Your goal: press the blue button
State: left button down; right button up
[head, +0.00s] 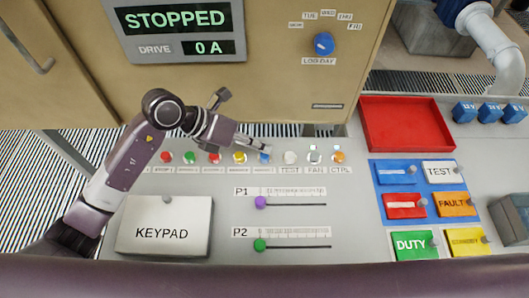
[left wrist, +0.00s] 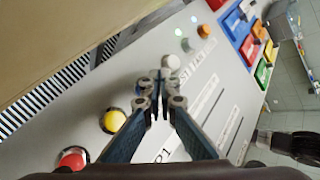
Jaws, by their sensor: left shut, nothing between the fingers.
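The blue button (head: 265,156) is in the row of buttons on the grey console, between a yellow button (head: 239,157) and a white one (head: 290,157). My left gripper (head: 264,147) is shut and empty, with its fingertips right at the blue button and partly over it. I cannot tell whether they touch it. In the left wrist view the shut fingertips (left wrist: 160,82) point at the row between the yellow button (left wrist: 112,121) and the white button (left wrist: 171,62), and they hide the blue button.
A keypad box (head: 165,226) and two sliders, P1 (head: 290,204) and P2 (head: 292,246), lie nearer on the console. A red tray (head: 406,99) and coloured labelled plates are at the right. A beige cabinet (head: 270,85) with a STOPPED display (head: 175,18) stands behind the row.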

aim_at(260, 155)
pick_arm(q)
notch_tip(260, 155, up, 5)
jog(key=p, duration=0.3)
jog(key=shift+p, duration=0.35)
jog(key=shift+a, duration=0.15)
dwell(0.6)
